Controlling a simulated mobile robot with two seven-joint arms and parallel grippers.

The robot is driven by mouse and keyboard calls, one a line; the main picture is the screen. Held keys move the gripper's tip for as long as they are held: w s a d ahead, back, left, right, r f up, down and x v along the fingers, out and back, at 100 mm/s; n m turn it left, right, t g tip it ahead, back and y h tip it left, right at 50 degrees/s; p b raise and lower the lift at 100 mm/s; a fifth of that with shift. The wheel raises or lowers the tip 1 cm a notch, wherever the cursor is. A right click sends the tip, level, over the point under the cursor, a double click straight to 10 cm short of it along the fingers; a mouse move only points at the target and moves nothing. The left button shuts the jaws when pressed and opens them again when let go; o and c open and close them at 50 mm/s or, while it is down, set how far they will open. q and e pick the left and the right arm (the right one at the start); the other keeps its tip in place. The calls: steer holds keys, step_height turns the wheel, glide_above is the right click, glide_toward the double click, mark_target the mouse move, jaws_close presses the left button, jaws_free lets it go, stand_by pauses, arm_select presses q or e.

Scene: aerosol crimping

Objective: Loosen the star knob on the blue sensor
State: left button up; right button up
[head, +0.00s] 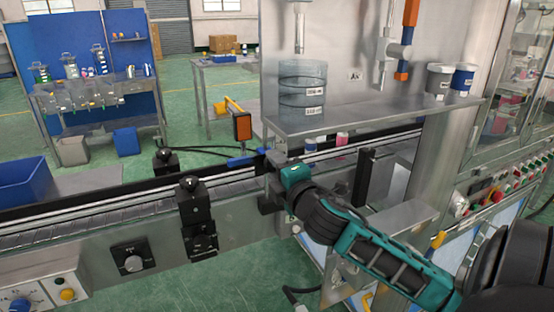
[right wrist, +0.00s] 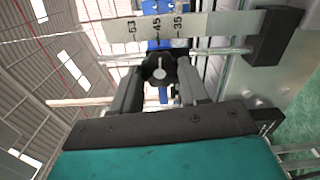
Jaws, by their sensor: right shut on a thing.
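In the right wrist view, the black star knob (right wrist: 158,69) with a pale mark on its face sits between the two fingers of my right gripper (right wrist: 160,88). The fingers are shut on it from both sides. Blue parts of the sensor (right wrist: 152,27) show behind the knob, at the ruler. In the head view, my right gripper (head: 272,172) is at the conveyor's near rail, beside a blue part (head: 240,161). The knob is hidden there by the gripper and arm. My left gripper is in neither view.
An orange-framed device (head: 242,127) stands close by on the conveyor (head: 120,215). Black posts (head: 192,200) stand left of the gripper. A steel shelf (head: 370,118) with containers is above the arm.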

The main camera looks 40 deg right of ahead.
steer(key=shift+n+p, duration=0.3)
steer(key=shift+n, duration=0.3)
steer(key=o, duration=1.1)
steer(key=shift+c, duration=0.2)
steer(key=shift+s, duration=0.1)
steer(key=v, duration=1.2)
steer(key=shift+s, duration=0.35)
steer(key=shift+a, duration=0.1)
